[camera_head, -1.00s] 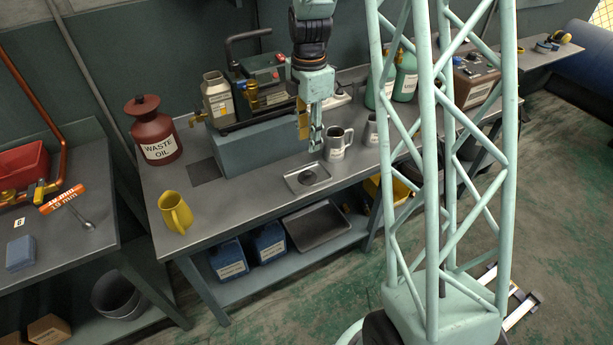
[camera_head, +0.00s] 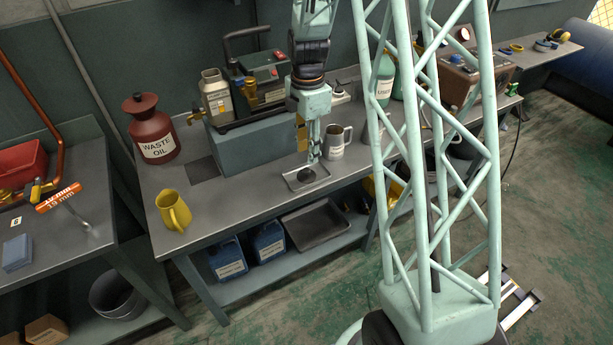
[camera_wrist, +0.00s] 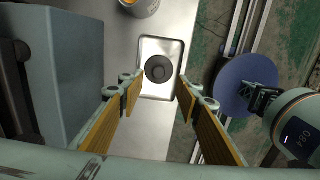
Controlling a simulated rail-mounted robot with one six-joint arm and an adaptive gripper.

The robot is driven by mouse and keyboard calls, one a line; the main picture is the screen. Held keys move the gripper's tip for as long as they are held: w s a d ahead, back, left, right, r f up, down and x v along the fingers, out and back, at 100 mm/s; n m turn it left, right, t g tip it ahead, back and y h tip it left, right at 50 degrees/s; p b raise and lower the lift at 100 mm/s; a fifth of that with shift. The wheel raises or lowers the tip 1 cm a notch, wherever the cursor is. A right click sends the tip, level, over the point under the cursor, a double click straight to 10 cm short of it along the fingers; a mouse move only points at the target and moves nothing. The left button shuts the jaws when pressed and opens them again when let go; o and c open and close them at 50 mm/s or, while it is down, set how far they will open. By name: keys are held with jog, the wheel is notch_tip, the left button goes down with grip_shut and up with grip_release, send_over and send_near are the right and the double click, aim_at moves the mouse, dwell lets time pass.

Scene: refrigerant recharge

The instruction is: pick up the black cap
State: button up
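The black cap (camera_wrist: 158,69) is a round dark disc with a raised middle, lying in a small shallow metal tray (camera_wrist: 174,46). In the head view the cap (camera_head: 307,175) shows dark in the tray (camera_head: 293,184) near the workbench's front edge. My gripper (camera_head: 311,160) points down just above the tray in the head view. In the wrist view my gripper (camera_wrist: 156,94) is open, its two yellow-padded fingers spread wide with the cap between and beyond their tips. Nothing is held, and the fingers do not appear to touch the cap.
A grey metal mug (camera_head: 337,143) stands just right of my gripper. The blue-grey block (camera_head: 255,146) carrying the machine is close on the left. A yellow jug (camera_head: 174,211) and a waste oil can (camera_head: 154,130) stand farther left. The bench front (camera_head: 236,206) is clear.

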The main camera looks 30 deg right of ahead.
aim_at(307, 170)
jog(key=shift+f, duration=1.35)
jog(key=shift+w+a+f+b, duration=0.1)
jog(key=shift+f+b, duration=0.65)
jog(key=shift+f, duration=1.85)
jog(key=c, duration=0.9)
